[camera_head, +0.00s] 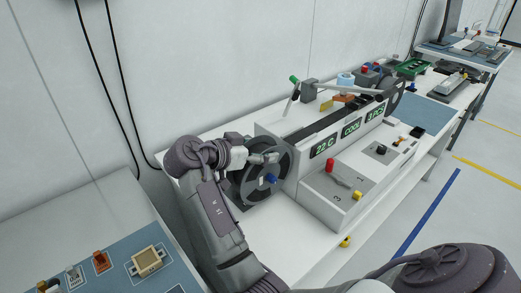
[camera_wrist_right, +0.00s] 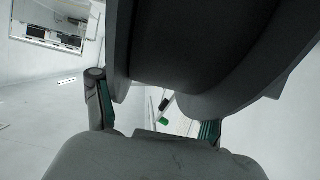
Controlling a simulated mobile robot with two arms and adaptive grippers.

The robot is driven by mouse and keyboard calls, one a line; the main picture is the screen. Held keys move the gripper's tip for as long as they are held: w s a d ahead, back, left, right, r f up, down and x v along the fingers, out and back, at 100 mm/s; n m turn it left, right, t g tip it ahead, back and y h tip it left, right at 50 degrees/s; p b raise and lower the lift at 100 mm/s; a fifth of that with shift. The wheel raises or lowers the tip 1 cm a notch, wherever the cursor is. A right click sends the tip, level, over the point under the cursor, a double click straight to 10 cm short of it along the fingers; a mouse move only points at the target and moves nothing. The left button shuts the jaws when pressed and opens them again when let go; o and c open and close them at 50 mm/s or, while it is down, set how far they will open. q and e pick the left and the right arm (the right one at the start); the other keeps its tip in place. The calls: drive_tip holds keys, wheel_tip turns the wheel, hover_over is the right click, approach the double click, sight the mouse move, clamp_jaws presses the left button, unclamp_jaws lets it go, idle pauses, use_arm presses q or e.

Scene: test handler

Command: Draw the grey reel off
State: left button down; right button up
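The grey reel (camera_head: 250,187) is a large dark disc with cut-outs and a blue knob (camera_head: 270,179) at its centre. It stands upright at the left end of the white machine. My right gripper (camera_head: 268,158) is at the reel's upper rim. In the right wrist view the dark reel (camera_wrist_right: 205,45) fills the top middle, between the widely parted fingers of my right gripper (camera_wrist_right: 153,112). The fingers are open, one to each side of the reel; firm contact does not show. My left gripper is out of view.
The white machine (camera_head: 310,132) has green displays and a lower box with a red knob (camera_head: 330,164). Cables hang on the wall behind. A blue mat (camera_head: 100,278) with small parts lies lower left. The floor at right has yellow and blue stripes.

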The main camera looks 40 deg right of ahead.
drive_tip(key=c, duration=0.8)
drive_tip(key=shift+s, duration=0.75)
